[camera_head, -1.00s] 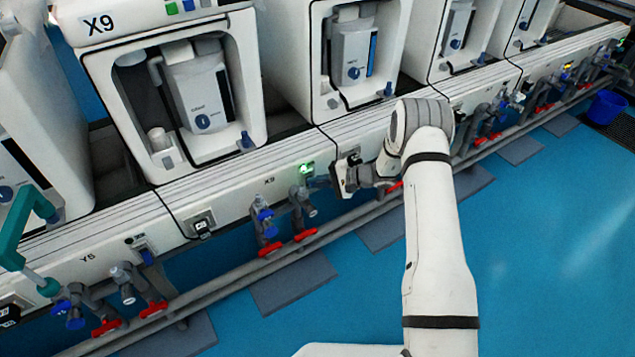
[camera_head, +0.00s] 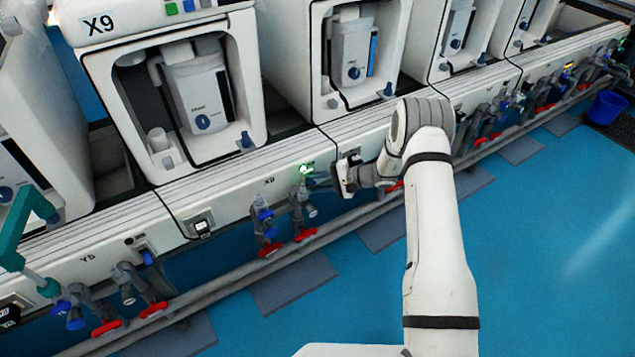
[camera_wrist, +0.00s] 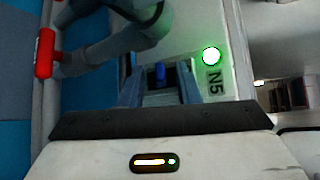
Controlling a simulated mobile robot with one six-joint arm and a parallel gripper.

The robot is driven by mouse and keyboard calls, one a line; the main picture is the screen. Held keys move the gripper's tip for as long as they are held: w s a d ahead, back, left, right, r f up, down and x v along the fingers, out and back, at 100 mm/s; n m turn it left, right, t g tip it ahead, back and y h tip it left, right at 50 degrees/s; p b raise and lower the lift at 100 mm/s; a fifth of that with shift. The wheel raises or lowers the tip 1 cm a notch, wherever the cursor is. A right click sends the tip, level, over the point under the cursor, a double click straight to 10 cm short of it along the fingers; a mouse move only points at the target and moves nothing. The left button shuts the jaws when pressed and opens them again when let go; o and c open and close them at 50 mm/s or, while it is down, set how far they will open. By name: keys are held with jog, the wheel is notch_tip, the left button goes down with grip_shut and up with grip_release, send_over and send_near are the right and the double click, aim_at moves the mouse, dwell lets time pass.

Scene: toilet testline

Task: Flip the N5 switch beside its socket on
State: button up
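The N5 label (camera_wrist: 215,82) is printed sideways on the pale panel in the wrist view. A round lamp (camera_wrist: 211,56) beside it glows green; a green glow (camera_head: 306,169) also shows on the front rail in the head view. A small blue switch lever (camera_wrist: 160,72) stands just ahead of my gripper (camera_wrist: 159,88). The two fingers are apart, one on either side of the lever's line, with nothing visibly held. Contact with the lever cannot be told. In the head view my gripper (camera_head: 322,182) is at the rail, too small to make out its fingers.
Grey pipes with red-handled valves (camera_head: 306,235) run below the rail, close to my gripper; a red handle (camera_wrist: 45,53) shows at the wrist view's left. A socket (camera_head: 201,225) sits further left on the rail. White toilet units stand behind. The blue floor (camera_head: 545,235) is clear at right.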

jog(key=w+p+v, duration=0.1)
jog(key=v, duration=0.6)
jog(key=shift+s+d, duration=0.3)
jog(key=shift+s, duration=0.2)
jog(key=shift+r, duration=0.1)
jog(key=s+r+n+g+h+p, duration=0.15)
jog(key=s+r+p, duration=0.25)
jog(key=r, duration=0.6)
jog(key=s+d+r+n+g+h+p, duration=0.15)
jog(key=s+r+p, duration=0.3)
jog(key=r, duration=0.55)
jog(key=s+r+n+h+p, duration=0.1)
jog(key=s+r+h+p, duration=0.2)
jog(key=r, duration=0.7)
jog(key=s+d+r+t+h+p, duration=0.1)
jog(key=s+d+r+h+p, duration=0.1)
jog(key=s+r, duration=0.5)
jog(key=s+d+r+n+t+h+p, duration=0.1)
jog(key=s+d+r+h+p, duration=0.2)
jog(key=s+r+p, duration=0.3)
jog(key=s+d+r+t+h+p, duration=0.1)
jog(key=s+d+r+p, duration=0.3)
jog(key=s+r, duration=0.5)
jog(key=shift+s+d+r+n+t+h+p, duration=0.35)
jog(key=shift+s+d+n+t+h+p, duration=0.15)
jog(key=shift+h, duration=0.4)
jog(key=shift+a, duration=0.1)
jog(key=shift+c, duration=0.5)
